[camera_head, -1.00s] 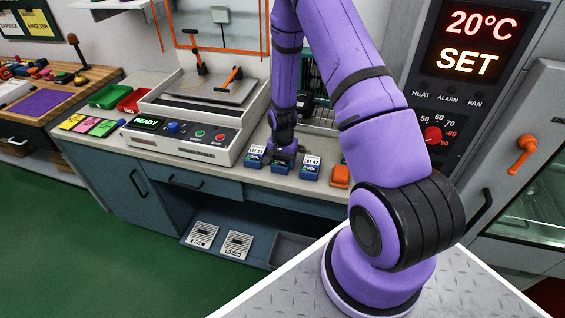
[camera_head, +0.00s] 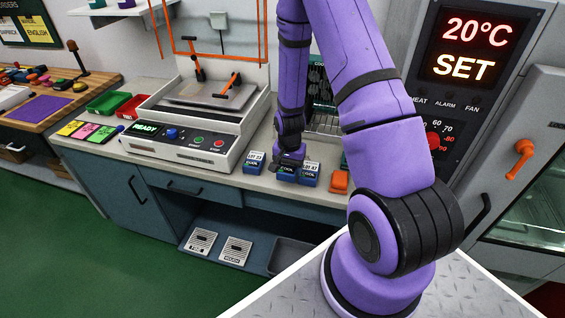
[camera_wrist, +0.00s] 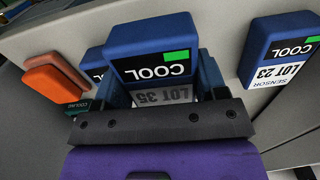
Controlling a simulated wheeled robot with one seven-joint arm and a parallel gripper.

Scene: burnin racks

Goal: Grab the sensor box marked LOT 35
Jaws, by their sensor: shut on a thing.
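The sensor box marked LOT 35 (camera_wrist: 150,50) is blue with a black COOL panel and a green patch. In the wrist view it sits between the jaws of my gripper (camera_wrist: 160,98), which is shut on it. In the head view my gripper (camera_head: 290,158) is low over the bench front, with the held box (camera_head: 287,172) just below it. A box marked LOT 23 (camera_wrist: 285,55) stands apart to the right in the wrist view, and to the left in the head view (camera_head: 254,163). Another blue box (camera_head: 310,173) stands close beside the held one.
An orange block (camera_head: 339,181) lies on the bench right of the boxes. A white machine reading READY (camera_head: 190,140) stands to the left. Red (camera_head: 133,106) and green (camera_head: 106,102) trays are farther left. The oven panel (camera_head: 466,75) rises at right.

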